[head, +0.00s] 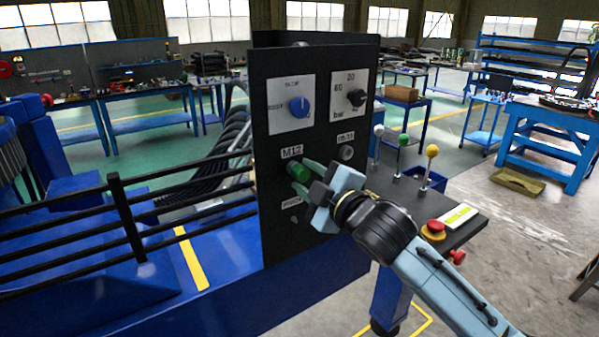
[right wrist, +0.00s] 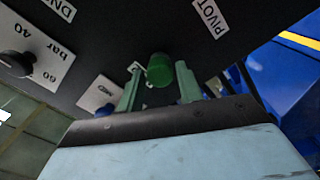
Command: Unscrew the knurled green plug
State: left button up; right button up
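The knurled green plug (head: 296,171) sits on the black panel (head: 272,215), just below the M12 label. It shows upside down in the right wrist view (right wrist: 160,70), still seated against the panel. My right gripper (head: 305,178) reaches the panel from the lower right, its fingertips at the plug. In the right wrist view its two fingers (right wrist: 158,86) stand apart on either side of the plug. A gap shows at the left finger and a narrower one at the right finger. My left gripper is in neither view.
A blue knob (head: 299,105) and a black bar knob (head: 356,97) sit above on the panel. A grey plug (head: 347,153) is to the right. Ball-topped levers (head: 432,151) and a red mushroom button (head: 433,228) stand right of the panel. Black railings (head: 120,205) run left.

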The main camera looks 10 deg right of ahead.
grip_shut()
dwell(0.3)
jog(key=n, duration=0.5)
jog(key=shift+s, duration=0.1)
jog(key=n, duration=0.3)
jog(key=shift+n, duration=0.4)
jog(key=shift+v, duration=2.1)
